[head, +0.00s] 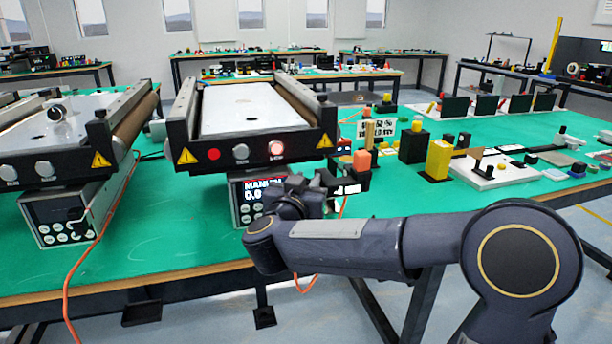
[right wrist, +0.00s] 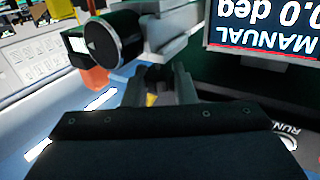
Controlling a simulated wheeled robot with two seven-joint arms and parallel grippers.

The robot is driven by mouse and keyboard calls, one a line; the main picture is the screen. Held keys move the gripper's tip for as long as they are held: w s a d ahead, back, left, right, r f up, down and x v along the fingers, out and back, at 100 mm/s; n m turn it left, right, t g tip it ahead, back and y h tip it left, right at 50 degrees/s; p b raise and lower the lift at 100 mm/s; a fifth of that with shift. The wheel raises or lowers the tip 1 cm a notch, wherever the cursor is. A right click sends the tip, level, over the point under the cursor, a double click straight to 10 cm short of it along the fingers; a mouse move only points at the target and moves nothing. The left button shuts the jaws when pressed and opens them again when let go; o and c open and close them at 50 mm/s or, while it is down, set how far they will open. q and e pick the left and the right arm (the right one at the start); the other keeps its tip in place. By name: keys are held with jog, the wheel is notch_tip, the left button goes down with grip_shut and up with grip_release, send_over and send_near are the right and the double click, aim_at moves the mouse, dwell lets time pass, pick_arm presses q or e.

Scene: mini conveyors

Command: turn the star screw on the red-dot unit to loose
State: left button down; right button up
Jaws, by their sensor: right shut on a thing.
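The red-dot unit is the middle mini conveyor, with its red dot (head: 213,155) on the front face and a control box (head: 247,205) below. The box display reads MANUAL, and it shows upside down in the right wrist view (right wrist: 265,30). My right gripper (head: 318,190) is at the right side of that box, under the belt's front right corner. In the right wrist view my right gripper (right wrist: 163,82) is shut on a small dark part, apparently the star screw (right wrist: 154,74). Its shape and turn are mostly hidden by the fingers. My left gripper is not in view.
A black round knob (right wrist: 115,45) with a pale pointer is close to the fingers. A second conveyor (head: 62,135) stands left. Yellow and black blocks (head: 438,160) and a white board (head: 490,172) stand right. Green tabletop (head: 400,200) is clear near the front.

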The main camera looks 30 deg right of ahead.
jog(key=shift+s+d+r+n+t+y, duration=0.1)
jog(key=shift+n+t+y, duration=0.8)
jog(key=shift+n+y, duration=0.15)
jog(key=n+y, duration=0.1)
jog(key=t+y, duration=0.1)
jog(key=y, duration=0.1)
jog(key=shift+f+n+t, duration=0.2)
jog(key=shift+n+t, duration=0.1)
jog(key=shift+n, duration=0.05)
jog(key=n+y+b, duration=0.2)
jog(key=y+b, duration=0.1)
jog(key=b, duration=0.2)
jog(key=n+t+y+b, duration=0.1)
jog(key=n+y+b, duration=0.1)
jog(key=y+b, duration=0.2)
jog(key=n+y+b, duration=0.2)
jog(key=y+b, duration=0.1)
jog(key=b, duration=0.4)
jog(key=shift+f+n+t+b, duration=0.1)
jog(key=shift+n+t+b, duration=0.2)
jog(key=shift+n+b, duration=0.1)
jog(key=shift+r+n+y+b, duration=0.25)
jog(key=shift+n+y+b, duration=0.75)
jog(key=shift+y+b, duration=0.5)
jog(key=o, duration=0.9)
jog(key=shift+o, duration=0.2)
